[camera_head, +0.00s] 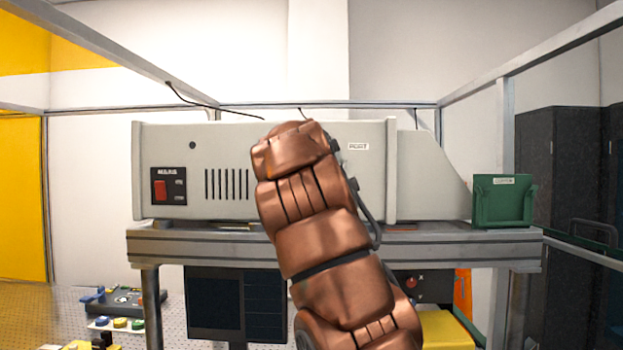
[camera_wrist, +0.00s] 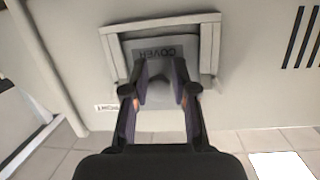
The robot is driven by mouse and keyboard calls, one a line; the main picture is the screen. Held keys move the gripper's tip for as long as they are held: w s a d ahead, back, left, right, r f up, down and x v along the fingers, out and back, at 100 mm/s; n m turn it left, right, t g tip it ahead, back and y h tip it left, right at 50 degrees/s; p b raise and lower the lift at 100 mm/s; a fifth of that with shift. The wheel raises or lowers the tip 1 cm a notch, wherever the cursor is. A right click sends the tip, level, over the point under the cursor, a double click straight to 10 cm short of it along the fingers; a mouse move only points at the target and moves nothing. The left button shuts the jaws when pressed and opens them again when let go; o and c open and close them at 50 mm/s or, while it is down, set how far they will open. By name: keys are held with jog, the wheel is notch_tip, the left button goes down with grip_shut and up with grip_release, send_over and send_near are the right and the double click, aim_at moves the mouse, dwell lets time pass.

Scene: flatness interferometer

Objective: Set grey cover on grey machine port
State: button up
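The grey machine (camera_head: 220,145) stands on a raised shelf, with a "PORT" label on its front. In the wrist view its pale face (camera_wrist: 250,100) carries a raised frame (camera_wrist: 105,45) around the port. The grey cover (camera_wrist: 160,46), marked "COVER" and seen upside down, lies within the frame's outline. I cannot tell whether it is fully seated. My gripper (camera_wrist: 161,68) has its two dark fingers on either side of the cover's grey grip part and looks closed on it. In the head view my copper-coloured arm hides the gripper, cover and port.
A green bin (camera_head: 503,202) stands at the shelf's right end. The grey shelf beam (camera_head: 200,245) runs below the machine. A dark screen (camera_head: 215,305) is under it. Metal frame bars (camera_head: 540,55) cross the upper right. A perforated table with coloured controls (camera_head: 122,300) is at lower left.

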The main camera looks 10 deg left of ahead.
jog(key=shift+s+d+r, duration=0.1)
jog(key=shift+s, duration=0.05)
jog(key=v, duration=1.1)
jog(key=shift+s, duration=0.35)
dwell(0.4)
dwell(0.4)
